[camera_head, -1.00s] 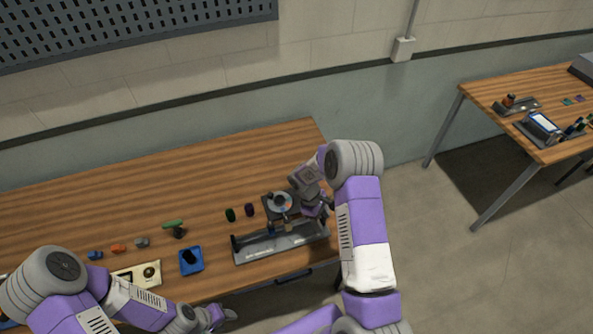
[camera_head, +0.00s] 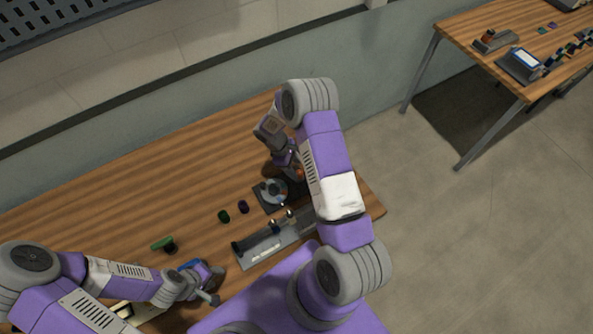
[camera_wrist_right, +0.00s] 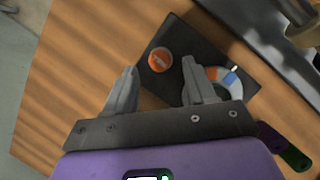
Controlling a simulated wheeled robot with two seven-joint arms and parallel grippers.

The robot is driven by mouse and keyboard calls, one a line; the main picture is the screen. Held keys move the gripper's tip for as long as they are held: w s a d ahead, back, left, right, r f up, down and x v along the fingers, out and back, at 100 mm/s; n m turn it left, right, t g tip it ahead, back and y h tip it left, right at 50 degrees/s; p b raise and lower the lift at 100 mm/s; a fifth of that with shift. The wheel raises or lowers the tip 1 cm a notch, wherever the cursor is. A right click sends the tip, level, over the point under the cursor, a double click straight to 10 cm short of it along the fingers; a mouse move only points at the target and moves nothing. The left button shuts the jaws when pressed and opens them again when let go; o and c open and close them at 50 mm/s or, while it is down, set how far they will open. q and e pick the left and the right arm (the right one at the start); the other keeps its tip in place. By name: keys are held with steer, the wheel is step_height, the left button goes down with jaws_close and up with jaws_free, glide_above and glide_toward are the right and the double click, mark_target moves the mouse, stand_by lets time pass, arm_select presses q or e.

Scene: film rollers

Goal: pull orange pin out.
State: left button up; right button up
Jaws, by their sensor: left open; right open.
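The orange pin (camera_wrist_right: 160,60) shows in the right wrist view as a round orange top on a dark plate (camera_wrist_right: 185,42). My right gripper (camera_wrist_right: 159,68) is open, its two fingertips apart on either side of the line to the pin, with nothing between its fingers. In the head view my right gripper (camera_head: 288,163) is over the back of the dark plate and partly hidden by its own arm. A ring with white, orange and blue parts (camera_wrist_right: 229,82) lies beside the pin, partly behind one finger. My left gripper (camera_head: 212,285) is open, low over the table's front.
A grey tray (camera_head: 262,252) lies in front of the dark plate. A green-topped object (camera_head: 163,244) is farther left. The back left of the table (camera_head: 130,195) is clear.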

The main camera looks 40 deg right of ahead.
mark_target(299, 173)
steer(key=b+x, duration=0.1)
steer(key=x, duration=0.2)
steer(key=shift+f, duration=0.15)
steer(key=shift+c, duration=0.3)
jaws_close()
